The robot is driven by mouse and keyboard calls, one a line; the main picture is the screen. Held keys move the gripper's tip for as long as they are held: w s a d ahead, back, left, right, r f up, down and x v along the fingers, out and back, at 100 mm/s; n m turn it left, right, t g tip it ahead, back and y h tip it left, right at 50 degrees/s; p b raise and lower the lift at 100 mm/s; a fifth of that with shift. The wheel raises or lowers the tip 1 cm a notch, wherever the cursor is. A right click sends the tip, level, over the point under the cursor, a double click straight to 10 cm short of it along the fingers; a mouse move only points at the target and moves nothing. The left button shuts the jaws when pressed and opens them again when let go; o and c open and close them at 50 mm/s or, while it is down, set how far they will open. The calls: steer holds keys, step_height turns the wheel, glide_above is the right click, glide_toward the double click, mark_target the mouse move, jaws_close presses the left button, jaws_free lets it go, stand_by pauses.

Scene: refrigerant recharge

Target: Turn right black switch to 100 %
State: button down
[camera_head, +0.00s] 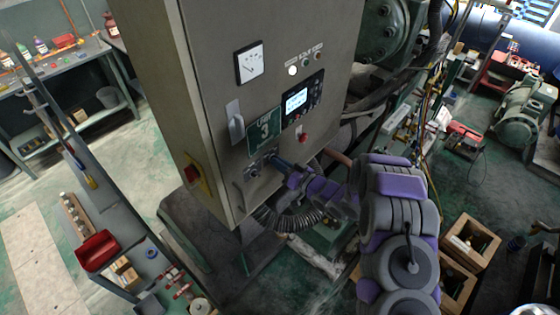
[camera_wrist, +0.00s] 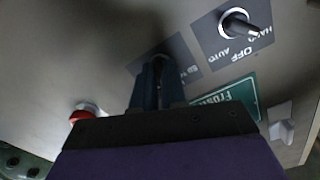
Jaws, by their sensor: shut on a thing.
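The control cabinet (camera_head: 200,100) carries a switch plate (camera_head: 262,164) below its green sign. My gripper (camera_head: 275,161) reaches the right side of this plate from the right. In the wrist view, where the panel appears upside down, my blue fingers (camera_wrist: 158,74) are closed together at the right black switch's label plate (camera_wrist: 180,52). They hide the switch, so its setting cannot be read. The other black switch (camera_wrist: 238,27), marked HAND, OFF and AUTO, stands free beside it; it also shows in the head view (camera_head: 254,171).
A red button (camera_head: 303,137) is close to my gripper and shows in the wrist view (camera_wrist: 85,112). A display (camera_head: 297,102), a dial gauge (camera_head: 250,63) and a white handle (camera_head: 235,122) are on the panel. A black corrugated hose (camera_head: 285,220) hangs below my wrist.

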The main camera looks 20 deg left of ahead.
steer(key=shift+s+f+m+p, duration=0.15)
steer(key=shift+m+p, duration=0.3)
steer(key=shift+m, duration=0.25)
steer(key=shift+m+p, duration=0.8)
steer(key=shift+m, duration=0.2)
steer(key=c, duration=1.3)
jaws_free()
steer(key=shift+w+a, duration=0.15)
steer(key=shift+w, duration=0.05)
steer(key=shift+o, duration=0.2)
steer(key=b+v, duration=0.1)
steer(key=v, duration=0.8)
steer(key=shift+b, duration=0.4)
